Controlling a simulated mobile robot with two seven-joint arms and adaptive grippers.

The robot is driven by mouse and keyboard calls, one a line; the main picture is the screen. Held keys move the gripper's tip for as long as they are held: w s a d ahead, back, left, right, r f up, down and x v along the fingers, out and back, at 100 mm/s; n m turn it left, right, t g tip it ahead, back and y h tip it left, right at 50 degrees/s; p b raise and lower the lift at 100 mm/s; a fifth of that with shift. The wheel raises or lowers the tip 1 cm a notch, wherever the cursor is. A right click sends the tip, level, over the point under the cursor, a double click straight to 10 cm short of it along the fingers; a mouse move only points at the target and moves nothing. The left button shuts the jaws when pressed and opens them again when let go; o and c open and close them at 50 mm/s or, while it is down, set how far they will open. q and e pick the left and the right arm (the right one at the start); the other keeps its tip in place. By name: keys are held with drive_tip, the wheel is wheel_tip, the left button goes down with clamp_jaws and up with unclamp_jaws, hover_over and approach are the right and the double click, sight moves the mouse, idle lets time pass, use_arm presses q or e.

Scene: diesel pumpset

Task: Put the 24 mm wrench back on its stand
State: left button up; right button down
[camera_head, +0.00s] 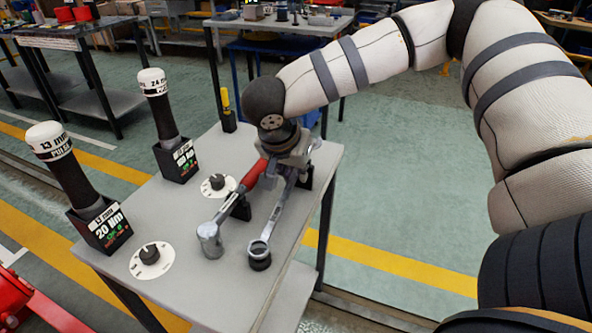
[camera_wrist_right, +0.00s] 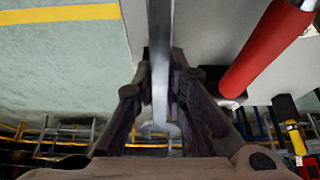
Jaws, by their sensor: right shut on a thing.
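The grey wrench (camera_head: 268,228) extends from my right gripper (camera_head: 290,165) toward the front of the table. Its ring end is over or on a short black round support (camera_head: 260,263); I cannot tell if they touch. In the right wrist view, the wrench shaft (camera_wrist_right: 160,85) runs between the two dark fingers of my right gripper (camera_wrist_right: 160,65), which is shut on it. A black stand piece (camera_head: 306,180) shows beside the gripper, partly hidden. The size mark on the wrench cannot be read. My left gripper is not in view.
Two dials and two black holders with white-capped tools, 13 mm (camera_head: 70,175) and 24 mm (camera_head: 160,110), stand left on the grey table (camera_head: 195,290).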

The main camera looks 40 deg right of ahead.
drive_tip(key=shift+f, duration=0.9)
drive_tip(key=c, duration=1.5)
unclamp_jaws()
drive_tip(key=shift+c, duration=0.2)
drive_tip(key=v, duration=1.2)
drive_tip(key=shift+f, duration=0.1)
